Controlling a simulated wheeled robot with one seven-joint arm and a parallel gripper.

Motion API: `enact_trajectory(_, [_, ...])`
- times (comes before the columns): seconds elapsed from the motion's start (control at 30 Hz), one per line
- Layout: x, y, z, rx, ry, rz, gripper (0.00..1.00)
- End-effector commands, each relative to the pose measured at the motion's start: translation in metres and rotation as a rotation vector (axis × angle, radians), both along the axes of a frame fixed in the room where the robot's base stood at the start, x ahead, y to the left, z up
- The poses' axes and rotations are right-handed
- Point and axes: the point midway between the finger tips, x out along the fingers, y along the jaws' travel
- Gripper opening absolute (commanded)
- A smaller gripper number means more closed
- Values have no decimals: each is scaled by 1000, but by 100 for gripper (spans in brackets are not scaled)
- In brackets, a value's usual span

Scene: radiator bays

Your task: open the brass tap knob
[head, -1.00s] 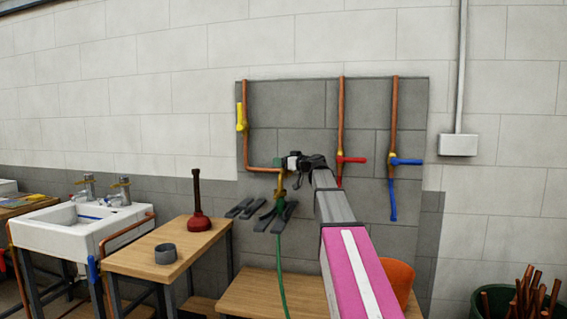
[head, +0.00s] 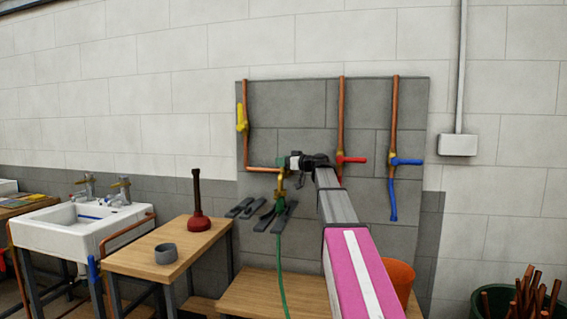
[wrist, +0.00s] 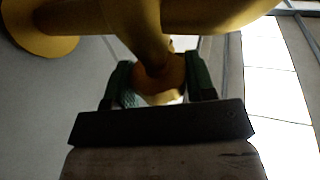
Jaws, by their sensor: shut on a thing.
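The brass tap (head: 281,183) is at the end of the lower left copper pipe on the grey wall panel, with a green hose hanging below it. In the wrist view its yellow brass body (wrist: 205,14) fills the top, and the brass knob (wrist: 160,80) sits between my green finger pads. My gripper (head: 287,163) reaches the tap from the right in the head view, and it also shows in the wrist view (wrist: 158,92). It is shut on the knob. In the head view my gripper largely hides the knob, so its turn angle cannot be read.
A red-handled valve (head: 350,160) and a blue-handled valve (head: 405,162) are right of my gripper. A yellow-handled valve (head: 241,118) is up left. Dark grey bars (head: 240,207) lie below the tap. A bench (head: 205,243) holds a plunger (head: 198,222) and a grey ring (head: 166,254).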

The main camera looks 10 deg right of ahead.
Motion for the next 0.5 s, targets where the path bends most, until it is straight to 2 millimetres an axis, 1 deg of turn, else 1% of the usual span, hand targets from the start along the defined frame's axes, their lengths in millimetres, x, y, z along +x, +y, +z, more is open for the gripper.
enact_trajectory(0.03, [3, -2, 1, 0, 0, 34, 27])
enact_trajectory(0.5, [4, -2, 1, -1, -1, 384, 27])
